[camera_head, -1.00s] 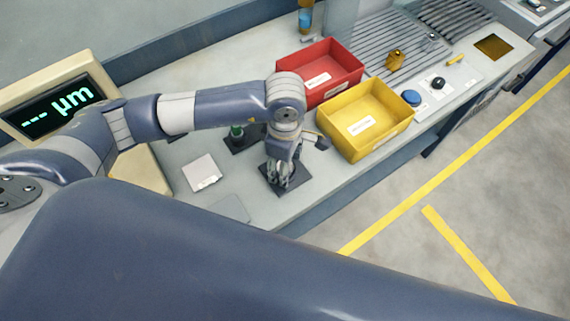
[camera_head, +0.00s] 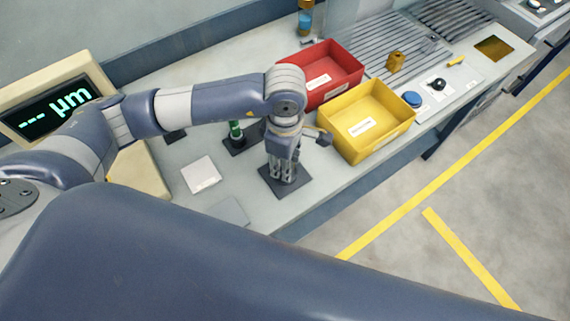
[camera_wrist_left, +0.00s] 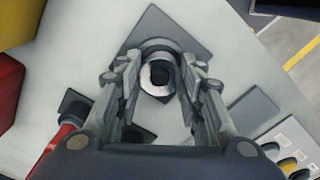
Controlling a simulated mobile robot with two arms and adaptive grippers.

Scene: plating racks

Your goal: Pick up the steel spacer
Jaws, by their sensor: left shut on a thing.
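The steel spacer (camera_wrist_left: 158,77) is a short, bright metal ring with a dark centre, seen end-on in the left wrist view. My left gripper (camera_wrist_left: 157,80) is shut on it, with a finger on each side. In the head view my left gripper (camera_head: 284,176) points down over a dark square plate (camera_head: 272,187). The spacer is mostly hidden by the fingers there. The plate also shows behind the spacer in the left wrist view (camera_wrist_left: 155,22). I cannot tell how far the spacer is above the plate. My right gripper is not in view.
A yellow bin (camera_head: 393,130) and a red bin (camera_head: 345,72) stand right of the gripper. A green-banded post (camera_head: 235,130) stands behind it. A white square pad (camera_head: 200,174) lies to its left. A display (camera_head: 55,108) stands at the far left. The front edge is close.

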